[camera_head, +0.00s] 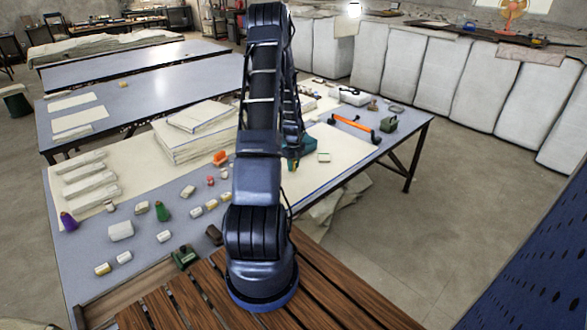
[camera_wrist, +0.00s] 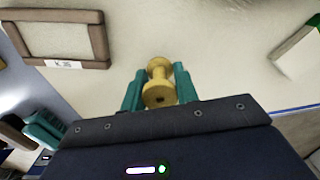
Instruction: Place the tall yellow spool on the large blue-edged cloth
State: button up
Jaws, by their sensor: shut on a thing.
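The yellow spool (camera_wrist: 158,92) is between the two teal fingers of my gripper (camera_wrist: 160,72) in the wrist view. The gripper is shut on it; its flanged end faces the camera. The large pale cloth (camera_wrist: 225,50) lies beneath and beyond the spool, with a blue edge showing at the right. In the head view the cloth (camera_head: 335,145) is on the right part of the table, and its blue edge runs along the front. I cannot tell whether the spool touches the cloth.
An orange-handled tool (camera_head: 355,126) and a green object (camera_head: 389,124) are farther right. A wooden frame (camera_wrist: 55,16) shows upper left in the wrist view.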

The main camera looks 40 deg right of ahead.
jog(key=shift+f, duration=0.8)
jog(key=shift+f, duration=0.15)
jog(key=o, duration=1)
jog(key=shift+c, duration=0.2)
notch_tip(320, 180, up, 12)
jog(key=shift+r, duration=0.25)
